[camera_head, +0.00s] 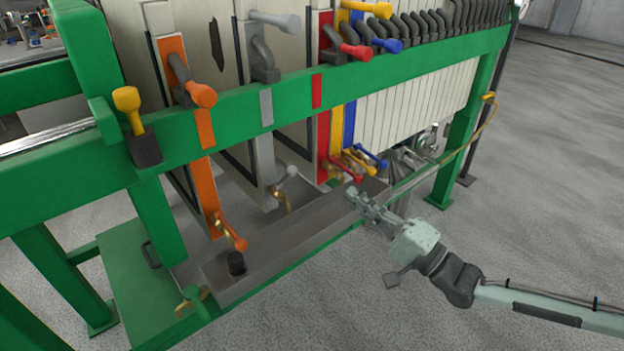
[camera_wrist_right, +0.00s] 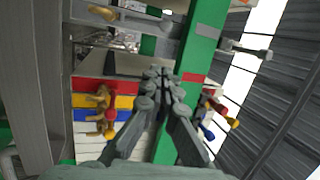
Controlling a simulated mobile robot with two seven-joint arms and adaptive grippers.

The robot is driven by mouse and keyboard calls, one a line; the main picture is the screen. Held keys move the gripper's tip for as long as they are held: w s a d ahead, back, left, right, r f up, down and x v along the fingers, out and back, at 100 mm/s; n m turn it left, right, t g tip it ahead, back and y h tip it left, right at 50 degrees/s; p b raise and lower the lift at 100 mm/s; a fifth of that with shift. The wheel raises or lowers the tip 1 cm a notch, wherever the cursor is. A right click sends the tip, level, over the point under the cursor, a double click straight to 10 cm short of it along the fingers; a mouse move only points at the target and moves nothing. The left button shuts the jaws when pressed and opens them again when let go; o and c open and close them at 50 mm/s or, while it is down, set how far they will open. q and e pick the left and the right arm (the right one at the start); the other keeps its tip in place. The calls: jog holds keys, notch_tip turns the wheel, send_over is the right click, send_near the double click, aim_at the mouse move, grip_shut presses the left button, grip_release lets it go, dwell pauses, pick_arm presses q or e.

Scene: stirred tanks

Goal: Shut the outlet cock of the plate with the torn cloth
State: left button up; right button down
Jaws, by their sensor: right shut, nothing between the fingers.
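A dark tear (camera_head: 216,45) shows in the white cloth on the face beside the grey plate (camera_head: 263,135). The grey plate's outlet cock (camera_head: 287,177) has a grey lever angled up and outward over a brass spout, above the trough. In the right wrist view, what appears to be this cock (camera_wrist_right: 135,16) lies at the top left. My right gripper (camera_head: 357,197) is shut and empty near the trough's outer edge, to the right of the grey cock and apart from it. Its closed fingers (camera_wrist_right: 160,78) fill the middle of the wrist view. My left gripper is not in view.
The orange cock (camera_head: 233,235) is left of the grey one. Red (camera_head: 345,176), yellow (camera_head: 358,163) and blue (camera_head: 371,155) cocks crowd the right. A green beam (camera_head: 240,108) runs above; the metal trough (camera_head: 310,225) lies below. The floor at front right is clear.

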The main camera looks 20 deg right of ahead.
aim_at(286, 179)
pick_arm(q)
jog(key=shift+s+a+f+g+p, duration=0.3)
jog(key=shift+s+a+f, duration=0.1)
pick_arm(e)
jog(key=w+a+r, duration=0.2)
jog(key=w+a, duration=0.4)
jog(key=shift+a+r, duration=0.15)
jog(key=shift+a, duration=0.2)
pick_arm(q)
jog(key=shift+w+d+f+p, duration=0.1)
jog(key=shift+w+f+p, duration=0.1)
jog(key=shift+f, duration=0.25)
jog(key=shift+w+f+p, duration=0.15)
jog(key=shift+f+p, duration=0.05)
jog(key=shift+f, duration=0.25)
pick_arm(e)
jog(key=shift+w+a+r, duration=0.25)
jog(key=shift+a+r, duration=0.15)
jog(key=shift+r, duration=0.05)
